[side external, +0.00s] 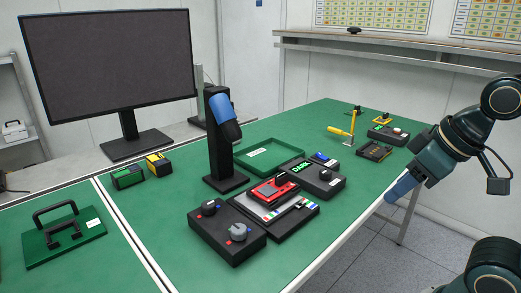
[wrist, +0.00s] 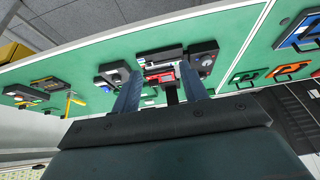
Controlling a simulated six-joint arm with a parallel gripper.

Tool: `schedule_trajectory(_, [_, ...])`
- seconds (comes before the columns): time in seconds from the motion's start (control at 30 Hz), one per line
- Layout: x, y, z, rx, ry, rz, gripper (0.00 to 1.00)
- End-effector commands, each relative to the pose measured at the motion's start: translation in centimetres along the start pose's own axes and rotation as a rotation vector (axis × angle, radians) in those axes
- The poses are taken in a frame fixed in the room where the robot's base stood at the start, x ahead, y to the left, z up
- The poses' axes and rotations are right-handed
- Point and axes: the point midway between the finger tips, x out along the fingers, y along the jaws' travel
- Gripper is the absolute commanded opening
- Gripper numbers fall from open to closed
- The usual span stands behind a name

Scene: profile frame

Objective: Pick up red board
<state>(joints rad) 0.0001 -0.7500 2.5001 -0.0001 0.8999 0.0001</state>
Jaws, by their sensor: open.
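The red board (side external: 272,190) lies on a dark fixture (side external: 290,224) in the middle of the green table in the side view. In the wrist view the red board (wrist: 158,76) shows between and beyond my fingers, partly hidden. My gripper (side external: 393,196) is at the right of the side view, past the table's edge and well apart from the board. In the wrist view my gripper (wrist: 160,74) has its two blue fingers spread, with nothing between them.
A black box with knobs (side external: 228,232) stands left of the fixture, and a box with a green display (side external: 314,176) right of it. A black stand with a blue tool (side external: 222,135) rises behind. A green tray (side external: 268,153) and a yellow hammer (side external: 345,131) lie farther back.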

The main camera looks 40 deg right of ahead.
Motion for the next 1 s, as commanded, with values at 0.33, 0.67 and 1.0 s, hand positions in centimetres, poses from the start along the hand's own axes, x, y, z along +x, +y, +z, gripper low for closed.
schedule_trajectory(0.33, [-0.1, -0.3, -1.2, -0.033, -0.011, -0.013, 0.44])
schedule_trajectory(0.67, [-0.1, -1.6, -7.2, -0.209, -0.06, -0.086, 0.44])
schedule_trajectory(1.0, [1.7, -2.0, -14.3, -0.444, -0.107, -0.192, 0.44])
